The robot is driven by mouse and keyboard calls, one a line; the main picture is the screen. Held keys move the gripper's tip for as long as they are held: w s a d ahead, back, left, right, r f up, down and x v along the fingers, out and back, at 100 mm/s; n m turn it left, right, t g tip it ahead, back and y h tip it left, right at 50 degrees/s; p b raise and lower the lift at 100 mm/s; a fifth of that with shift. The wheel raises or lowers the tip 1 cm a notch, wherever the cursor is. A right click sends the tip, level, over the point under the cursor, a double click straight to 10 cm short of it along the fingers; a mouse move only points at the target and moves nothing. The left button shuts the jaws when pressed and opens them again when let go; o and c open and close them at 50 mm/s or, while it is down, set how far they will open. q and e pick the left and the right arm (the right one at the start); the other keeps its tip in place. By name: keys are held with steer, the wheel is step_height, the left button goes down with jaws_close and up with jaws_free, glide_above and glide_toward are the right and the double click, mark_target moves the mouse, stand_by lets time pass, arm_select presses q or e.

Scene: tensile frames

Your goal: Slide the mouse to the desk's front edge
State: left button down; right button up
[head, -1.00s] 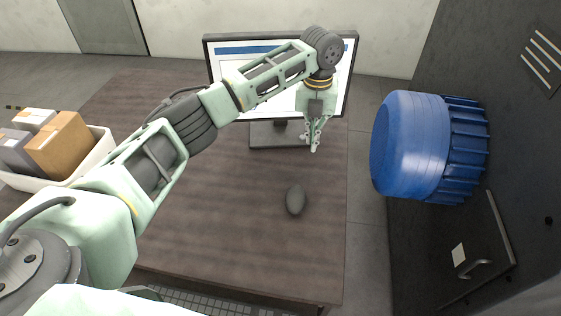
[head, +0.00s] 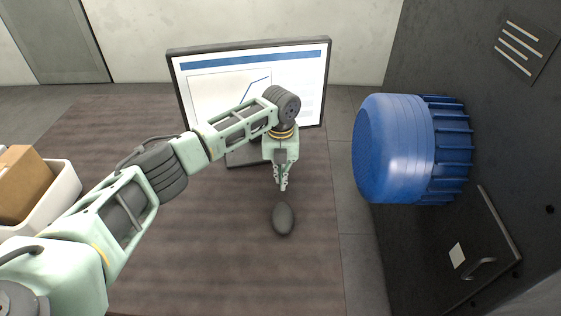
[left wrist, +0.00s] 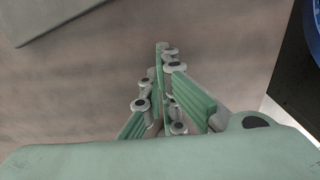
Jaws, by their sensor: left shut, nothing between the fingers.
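The mouse (head: 283,219) is a dark grey oval on the brown desk (head: 225,260), towards its right side. My left gripper (head: 283,187) is shut and empty, pointing down just behind the mouse, on its monitor side. A small gap shows between the fingertips and the mouse in the head view; I cannot tell their height above the desk. In the left wrist view the shut fingers (left wrist: 160,50) show over the desk surface, and the mouse is not visible there. The right gripper is not in view.
A monitor (head: 310,85) stands behind my left gripper. A white bin (head: 62,188) with a cardboard box (head: 22,185) is at the left. A large blue ribbed object (head: 400,148) is to the right, beyond the desk's edge. The desk around the mouse is clear.

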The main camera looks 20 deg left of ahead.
mark_target(280, 211)
arm_select(q)
steer(key=shift+s+f+p, duration=0.3)
steer(key=shift+f, duration=0.1)
steer(key=shift+s+d+p, duration=0.25)
steer(key=shift+s+d, duration=0.05)
steer(key=shift+s, duration=0.45)
steer(key=shift+s+d+p, duration=0.25)
steer(key=shift+s, duration=0.65)
steer(key=s+p, duration=0.2)
steer(key=s+d+p, duration=0.1)
steer(key=s+p, duration=0.2)
steer(key=s+d+p, duration=0.1)
steer(key=s+p, duration=0.1)
steer(key=p, duration=0.1)
steer(key=shift+s+d+r, duration=0.25)
steer(key=shift+s+r, duration=0.05)
steer(key=shift+r, duration=0.05)
steer(key=s+d+p, duration=0.1)
steer(key=s+p, duration=0.1)
steer(key=s, duration=0.1)
steer(key=s+d+p, duration=0.1)
steer(key=s+p, duration=0.1)
steer(key=s, duration=0.2)
steer(key=s+d+p, duration=0.1)
steer(key=s+p, duration=0.2)
steer(key=shift+s+d+f, duration=0.15)
steer(key=shift+s+f, duration=0.2)
steer(key=shift+f, duration=0.05)
steer(key=shift+r, duration=0.15)
